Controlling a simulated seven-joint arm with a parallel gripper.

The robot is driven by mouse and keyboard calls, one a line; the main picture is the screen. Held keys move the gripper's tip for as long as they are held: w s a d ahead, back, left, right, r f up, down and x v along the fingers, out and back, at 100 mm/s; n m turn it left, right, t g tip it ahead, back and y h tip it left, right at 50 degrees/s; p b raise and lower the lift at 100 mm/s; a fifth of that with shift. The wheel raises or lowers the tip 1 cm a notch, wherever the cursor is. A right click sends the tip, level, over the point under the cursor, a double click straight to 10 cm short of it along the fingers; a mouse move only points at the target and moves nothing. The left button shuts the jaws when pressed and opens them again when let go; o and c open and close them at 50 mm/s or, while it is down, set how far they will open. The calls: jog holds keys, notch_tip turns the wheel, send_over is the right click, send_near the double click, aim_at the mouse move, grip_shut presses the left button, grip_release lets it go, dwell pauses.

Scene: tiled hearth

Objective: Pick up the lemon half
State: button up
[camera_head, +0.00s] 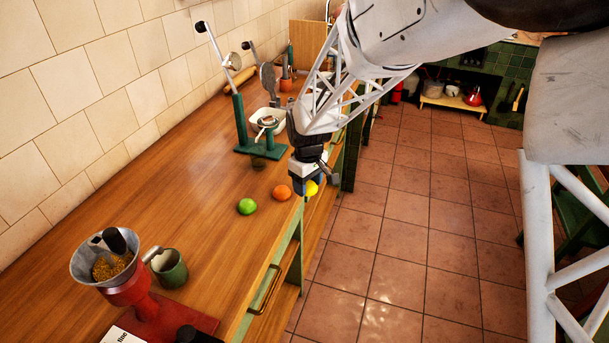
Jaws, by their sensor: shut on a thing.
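My gripper (307,184) is at the front edge of the wooden counter, pointing down. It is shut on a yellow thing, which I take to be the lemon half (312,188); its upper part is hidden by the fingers. Whether it touches the counter or hangs just above it I cannot tell. An orange fruit (282,192) sits close to its left, and a green lime (247,206) lies farther left on the counter.
A green juicer press (260,150) with a white bowl stands behind the fruit. A red grinder (125,275) and a green mug (169,268) stand at the near left. The wooden counter (190,200) is clear between them. Tiled floor lies right of the counter edge.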

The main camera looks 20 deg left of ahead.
jog(key=shift+s+d+r, duration=0.1)
jog(key=shift+s+d, duration=0.4)
jog(key=shift+s, duration=0.25)
